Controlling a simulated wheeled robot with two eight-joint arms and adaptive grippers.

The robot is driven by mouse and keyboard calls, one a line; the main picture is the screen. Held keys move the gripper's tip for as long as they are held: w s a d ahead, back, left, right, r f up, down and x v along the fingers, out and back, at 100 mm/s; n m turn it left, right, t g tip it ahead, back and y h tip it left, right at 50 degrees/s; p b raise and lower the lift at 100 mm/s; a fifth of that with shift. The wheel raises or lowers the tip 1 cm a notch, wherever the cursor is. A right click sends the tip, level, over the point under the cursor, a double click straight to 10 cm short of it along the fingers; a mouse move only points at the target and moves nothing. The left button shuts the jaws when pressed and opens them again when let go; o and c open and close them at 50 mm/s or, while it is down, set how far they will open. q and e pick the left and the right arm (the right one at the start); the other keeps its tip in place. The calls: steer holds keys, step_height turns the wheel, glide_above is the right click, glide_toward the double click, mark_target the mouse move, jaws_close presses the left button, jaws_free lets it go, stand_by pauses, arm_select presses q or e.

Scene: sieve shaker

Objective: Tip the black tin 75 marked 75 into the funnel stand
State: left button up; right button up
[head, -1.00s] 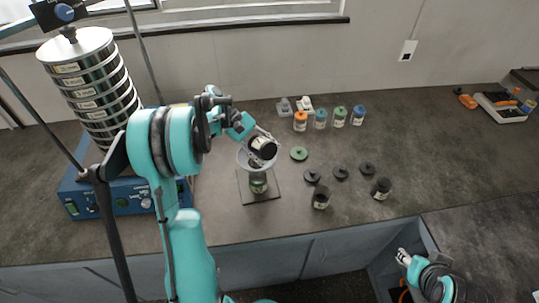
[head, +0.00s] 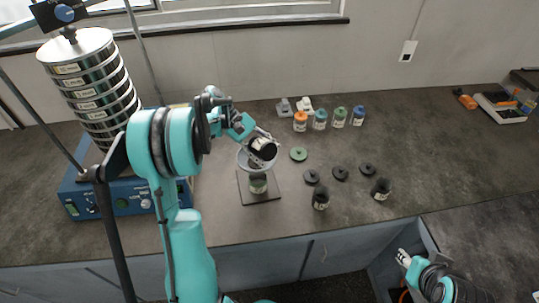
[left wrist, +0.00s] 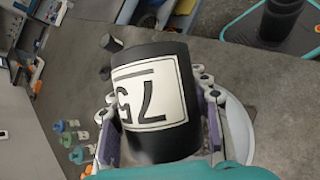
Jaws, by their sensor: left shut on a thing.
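The black tin marked 75 (head: 263,149) is tilted over the funnel stand in the head view. Its white label with 75 fills the middle of the left wrist view (left wrist: 150,95). My left gripper (head: 262,140) is shut on the tin, with a finger on each side of it. The funnel stand (head: 262,196) has a dark square base, and its pale funnel rim shows just below the tin. A small jar (head: 258,184) stands under the funnel. The tin's mouth and any contents are not clear. My right gripper (head: 403,256) is low at the right, away from the bench; its jaw state is unclear.
The sieve shaker (head: 120,200) with its stack of sieves stands left. Two black tins, one here (head: 321,199) and one here (head: 381,188), stand right of the stand. Dark lids (head: 340,173) and a green lid (head: 299,154) lie nearby. Coloured-lid jars (head: 339,117) stand behind.

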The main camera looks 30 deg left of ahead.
arm_select(q)
steer(key=shift+d+r+y+p, duration=0.1)
steer(key=shift+y+p, duration=0.6)
steer(key=shift+p, duration=0.15)
steer(key=shift+s+d+f+m+t+y+p, duration=0.1)
steer(key=shift+f+m+t+y+p, duration=0.15)
steer(key=shift+y, duration=0.25)
steer(key=shift+d+f+m+t+y+p, duration=0.1)
steer(key=shift+m+t+y+p, duration=0.05)
steer(key=shift+t+y+p, duration=0.3)
steer(key=shift+a, duration=0.1)
steer(key=shift+a+f, duration=0.15)
steer(key=shift+f, duration=0.05)
